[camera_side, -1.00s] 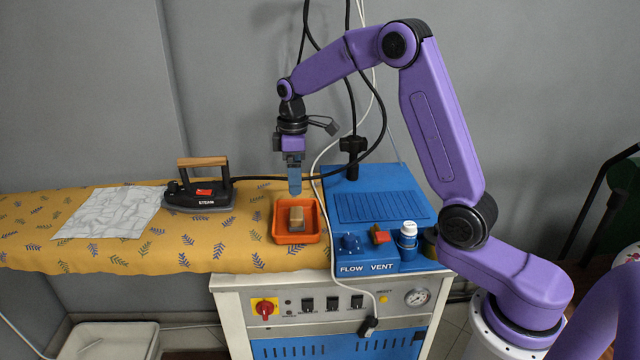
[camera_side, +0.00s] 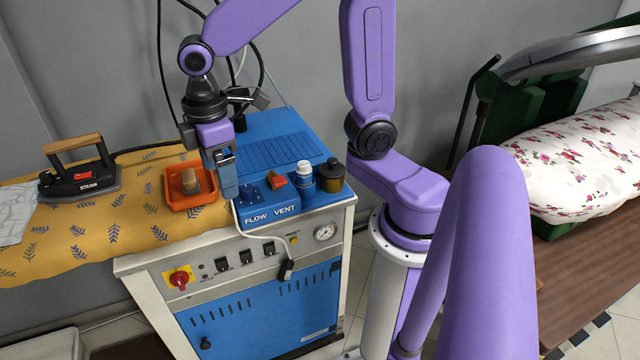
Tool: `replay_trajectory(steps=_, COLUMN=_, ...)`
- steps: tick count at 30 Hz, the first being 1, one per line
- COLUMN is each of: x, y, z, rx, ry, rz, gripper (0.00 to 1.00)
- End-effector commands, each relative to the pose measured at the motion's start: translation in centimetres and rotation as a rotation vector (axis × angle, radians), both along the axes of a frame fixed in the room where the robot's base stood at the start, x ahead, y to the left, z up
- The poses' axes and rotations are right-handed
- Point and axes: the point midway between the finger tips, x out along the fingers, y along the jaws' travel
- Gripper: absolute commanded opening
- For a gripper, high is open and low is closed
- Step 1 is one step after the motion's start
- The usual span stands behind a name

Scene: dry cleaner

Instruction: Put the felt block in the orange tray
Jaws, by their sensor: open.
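A small tan block with a paler, greyish top, which looks like the felt block (camera_side: 190,181), sits inside the orange tray (camera_side: 179,206). The tray lies on the yellow patterned cloth at the left of the blue console. My gripper (camera_side: 228,185) points down just right of the tray in the picture, by the console's left edge. Its blue fingers are open and overlap from this angle, with nothing seen between them. It appears apart from the block. Its height over the surface is hard to tell.
The blue console (camera_side: 262,150) carries a red piece (camera_side: 278,180), a white-capped bottle (camera_side: 304,173) and a dark brown jar (camera_side: 331,176). A steam iron (camera_side: 80,178) stands at the left on the yellow cloth (camera_side: 110,235). Black cables hang behind my arm.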

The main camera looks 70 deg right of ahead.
Motion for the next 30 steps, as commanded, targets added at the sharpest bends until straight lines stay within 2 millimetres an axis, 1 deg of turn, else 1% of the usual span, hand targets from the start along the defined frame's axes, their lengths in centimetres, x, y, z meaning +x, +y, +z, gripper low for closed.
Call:
replay_trajectory(steps=1, x=-1.7, y=0.0, z=0.1, rx=0.001, ry=-0.001, rz=0.017, gripper=0.91)
replay_trajectory(steps=5, x=-5.8, y=-0.2, z=-0.1, rx=0.005, ry=-0.002, rz=0.049, gripper=0.91)
replay_trajectory(steps=9, x=-10.0, y=-0.9, z=-0.3, rx=0.009, ry=-0.003, rz=0.084, gripper=0.91)
replay_trajectory(steps=12, x=-12.8, y=-1.7, z=-0.6, rx=0.011, ry=-0.003, rz=0.107, gripper=0.91)
replay_trajectory(steps=15, x=-15.0, y=-2.5, z=-0.9, rx=0.014, ry=-0.002, rz=0.125, gripper=0.91)
replay_trajectory(steps=18, x=-16.5, y=-3.1, z=-1.2, rx=0.014, ry=-0.002, rz=0.138, gripper=0.91)
replay_trajectory(steps=21, x=-17.3, y=-3.4, z=-1.3, rx=0.015, ry=-0.002, rz=0.145, gripper=0.91)
replay_trajectory(steps=30, x=-17.5, y=-3.6, z=-1.4, rx=0.015, ry=-0.002, rz=0.147, gripper=0.91)
